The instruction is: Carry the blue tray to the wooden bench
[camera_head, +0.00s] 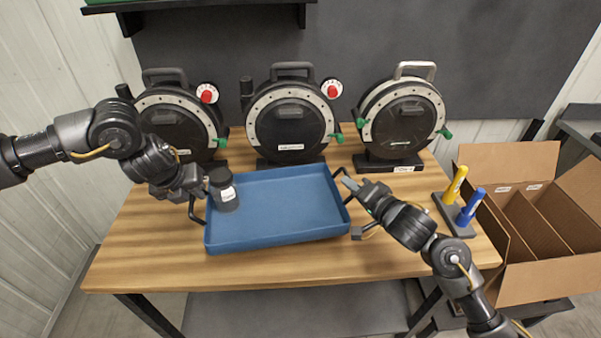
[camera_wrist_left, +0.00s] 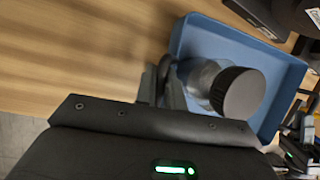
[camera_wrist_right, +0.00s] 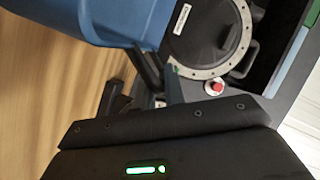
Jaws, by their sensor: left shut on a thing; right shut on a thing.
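The blue tray (camera_head: 278,205) is over the middle of the wooden bench (camera_head: 150,250), looking level. I cannot tell whether it touches the bench top. A jar with a black lid (camera_head: 228,200) stands in the tray's left end; it also shows in the left wrist view (camera_wrist_left: 240,92). My left gripper (camera_head: 196,194) is shut on the tray's left black handle, also seen in the left wrist view (camera_wrist_left: 167,82). My right gripper (camera_head: 347,182) is shut on the tray's right black handle (camera_wrist_right: 150,70), at the opposite end.
Three round black seed meters (camera_head: 291,122) stand along the back of the bench. A grey holder (camera_head: 454,217) with a yellow and a blue marker stands at the right. An open cardboard box (camera_head: 540,225) is beside the bench's right end. Bare wood lies in front of the tray.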

